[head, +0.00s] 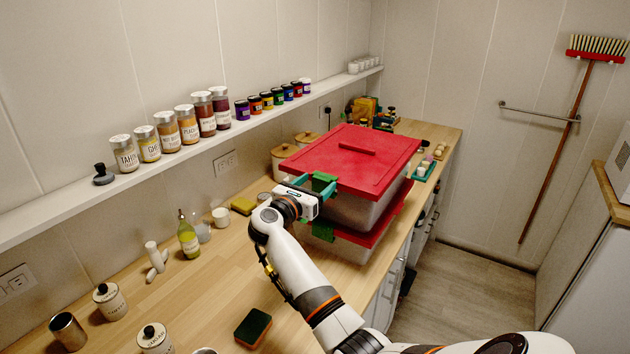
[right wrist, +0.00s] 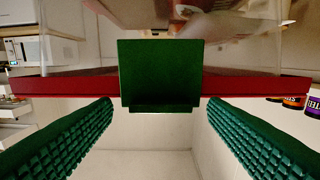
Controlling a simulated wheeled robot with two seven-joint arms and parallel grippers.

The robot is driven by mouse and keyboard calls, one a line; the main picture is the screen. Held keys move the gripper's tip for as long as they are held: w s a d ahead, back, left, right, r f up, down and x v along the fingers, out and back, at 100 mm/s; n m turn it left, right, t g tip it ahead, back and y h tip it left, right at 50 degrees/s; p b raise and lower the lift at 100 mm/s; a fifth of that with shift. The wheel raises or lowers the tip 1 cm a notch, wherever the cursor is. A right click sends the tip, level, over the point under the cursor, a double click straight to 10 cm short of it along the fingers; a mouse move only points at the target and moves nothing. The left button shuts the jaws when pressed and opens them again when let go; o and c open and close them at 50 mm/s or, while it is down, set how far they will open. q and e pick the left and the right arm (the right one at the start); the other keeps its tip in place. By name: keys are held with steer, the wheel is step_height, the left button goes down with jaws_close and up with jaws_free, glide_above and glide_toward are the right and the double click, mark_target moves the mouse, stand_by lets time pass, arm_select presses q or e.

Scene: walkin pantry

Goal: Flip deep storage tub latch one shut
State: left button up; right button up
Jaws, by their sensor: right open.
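Two clear storage tubs with red lids stand stacked on the wooden counter; the upper tub's lid (head: 352,158) is on. A green latch (head: 323,181) sits at the upper lid's near end and seems to stick outward; its exact angle is hard to tell. In the right wrist view this latch (right wrist: 160,72) fills the centre, across the red lid rim (right wrist: 75,84). My right gripper (head: 316,187) is at this latch, open and empty. Its green ribbed fingers lie to either side of the latch, with no clear contact. My left gripper is not in view.
The lower tub has a green latch (head: 322,231) just below the gripper. A green bottle (head: 188,235), white canisters (head: 109,300) and a sponge (head: 253,327) stand on the counter. A shelf (head: 75,201) with jars runs along the wall. The counter's near middle is mostly clear.

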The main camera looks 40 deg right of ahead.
steer(key=shift+w, duration=0.1)
steer(key=c, duration=1)
steer(key=shift+d+r+y+b, duration=0.15)
steer(key=shift+r+y+b, duration=0.05)
steer(key=shift+y+b, duration=0.4)
steer(key=shift+d, duration=0.1)
steer(key=o, duration=1)
steer(key=shift+d, duration=0.1)
